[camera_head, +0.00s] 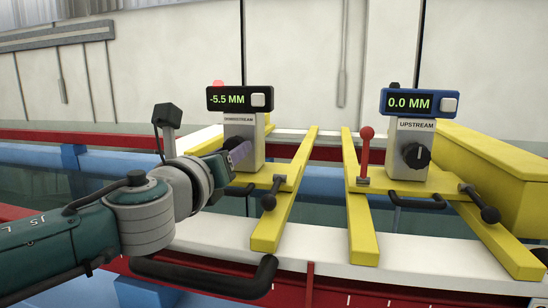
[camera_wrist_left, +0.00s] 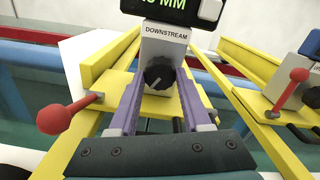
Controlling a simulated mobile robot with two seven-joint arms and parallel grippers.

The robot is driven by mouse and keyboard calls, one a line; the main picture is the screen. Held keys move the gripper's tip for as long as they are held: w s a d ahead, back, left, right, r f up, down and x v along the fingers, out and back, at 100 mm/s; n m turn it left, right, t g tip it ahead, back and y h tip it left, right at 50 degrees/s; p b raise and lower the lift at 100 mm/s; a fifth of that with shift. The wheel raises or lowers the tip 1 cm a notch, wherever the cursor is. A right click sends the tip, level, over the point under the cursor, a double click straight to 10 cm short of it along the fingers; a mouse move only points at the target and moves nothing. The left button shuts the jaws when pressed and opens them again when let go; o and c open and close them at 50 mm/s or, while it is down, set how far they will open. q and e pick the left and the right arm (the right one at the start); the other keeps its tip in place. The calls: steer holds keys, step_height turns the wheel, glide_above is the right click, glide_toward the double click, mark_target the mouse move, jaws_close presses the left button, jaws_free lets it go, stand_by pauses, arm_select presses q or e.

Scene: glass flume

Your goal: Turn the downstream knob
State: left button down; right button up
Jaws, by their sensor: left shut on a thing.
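The downstream gauge is a grey post (camera_head: 243,130) labelled DOWNSTREAM under a black display (camera_head: 240,99) that reads -5.5 MM. Its black knob (camera_wrist_left: 158,74), with a pale pointer line, shows in the left wrist view between my fingers. My left gripper (camera_head: 238,154), with purple fingers, reaches the post's front from the left and is shut on the knob. The fingers (camera_wrist_left: 158,82) flank the knob left and right in the wrist view. My right gripper is not in view.
The upstream gauge (camera_head: 415,135) stands to the right, its blue display (camera_head: 418,103) reading 0.0 MM. A red lever (camera_head: 366,150) rises beside it. Another red-balled lever (camera_wrist_left: 58,117) is left of my gripper. Yellow rails (camera_head: 285,190) and black handles (camera_head: 269,201) lie close by.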

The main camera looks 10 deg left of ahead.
arm_select(q)
steer(key=n+b, duration=0.6)
steer(key=n, duration=2.1)
steer(key=shift+n, duration=0.3)
steer(key=shift+c, duration=1.8)
jaws_free()
steer(key=shift+r, duration=0.1)
step_height(320, 180, up, 20)
steer(key=b, duration=0.6)
